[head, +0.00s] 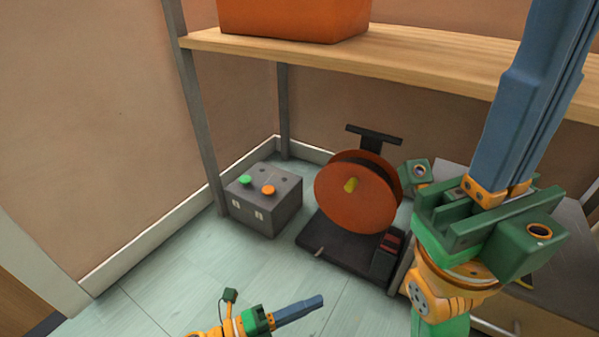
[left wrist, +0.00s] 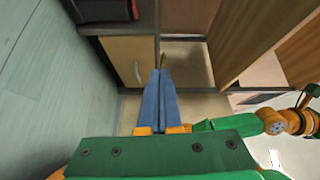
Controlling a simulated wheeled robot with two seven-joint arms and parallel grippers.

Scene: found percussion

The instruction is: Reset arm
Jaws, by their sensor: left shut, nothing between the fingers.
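My left gripper (head: 318,301) is low in the head view, at the bottom edge, with its blue fingers pointing right over the floor. In the left wrist view its fingers (left wrist: 160,80) lie together, shut and empty, pointing toward a cabinet. My right gripper (head: 545,60) is large and close at the right of the head view. Its blue fingers point up in front of the shelf, side by side and shut, with nothing seen between them. Their tips run out of the top of the picture. Part of my right arm (left wrist: 290,121) shows at the right of the left wrist view.
A grey box (head: 265,208) with green and orange buttons stands on the floor. Beside it is an orange reel (head: 347,195) on a black base. A wooden shelf (head: 420,58) above holds an orange bin (head: 290,18). The floor (head: 170,275) at the left is clear.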

